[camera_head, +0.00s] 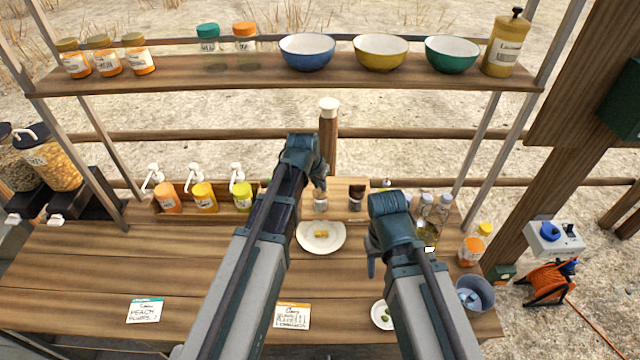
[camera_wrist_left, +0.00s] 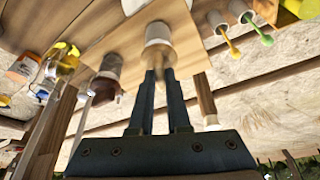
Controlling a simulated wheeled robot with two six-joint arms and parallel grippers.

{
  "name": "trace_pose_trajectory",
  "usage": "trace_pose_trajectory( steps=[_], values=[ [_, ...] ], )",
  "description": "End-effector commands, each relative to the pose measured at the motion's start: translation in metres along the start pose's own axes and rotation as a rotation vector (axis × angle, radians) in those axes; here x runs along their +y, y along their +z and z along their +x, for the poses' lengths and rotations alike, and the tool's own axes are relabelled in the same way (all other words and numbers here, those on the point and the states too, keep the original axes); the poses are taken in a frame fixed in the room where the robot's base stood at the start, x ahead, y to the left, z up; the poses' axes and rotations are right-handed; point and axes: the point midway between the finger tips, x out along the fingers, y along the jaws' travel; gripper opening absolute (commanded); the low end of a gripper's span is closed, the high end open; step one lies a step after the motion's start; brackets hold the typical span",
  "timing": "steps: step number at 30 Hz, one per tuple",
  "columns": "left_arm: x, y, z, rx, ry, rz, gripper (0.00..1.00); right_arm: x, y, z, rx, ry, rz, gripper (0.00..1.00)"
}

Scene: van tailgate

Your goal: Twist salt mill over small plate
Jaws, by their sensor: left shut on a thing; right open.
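My left gripper (camera_head: 320,182) is shut on the salt mill (camera_head: 320,202), a small mill with a pale top, in front of the wooden box at the back of the counter. In the left wrist view, the fingertips (camera_wrist_left: 158,75) close around the mill (camera_wrist_left: 158,35). Whether the mill's base is lifted is unclear. A white plate (camera_head: 308,245) with yellow food lies just in front of it. A smaller white plate (camera_head: 379,322) with green bits lies at the front, partly hidden by my right arm. My right gripper (camera_head: 371,265) is open and empty between the plates.
A dark mill (camera_head: 356,199) stands right of the salt mill. Pump bottles (camera_head: 204,198) stand left, oil bottles (camera_head: 437,215) right. A grey bucket (camera_head: 474,293) stands at the right edge. The left counter is mostly clear.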

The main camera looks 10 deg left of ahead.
Motion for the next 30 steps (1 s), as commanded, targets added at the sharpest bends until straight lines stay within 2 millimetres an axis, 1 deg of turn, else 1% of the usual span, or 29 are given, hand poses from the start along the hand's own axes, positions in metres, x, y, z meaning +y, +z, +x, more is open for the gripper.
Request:
trace_pose_trajectory(
  steps=[30],
  values=[
    [-0.0061,-0.0041,0.0018,-0.002,0.365,0.879,0.00,0.0000,0.0000,0.0000,0.000,0.000,0.000,0.50]
  ],
)
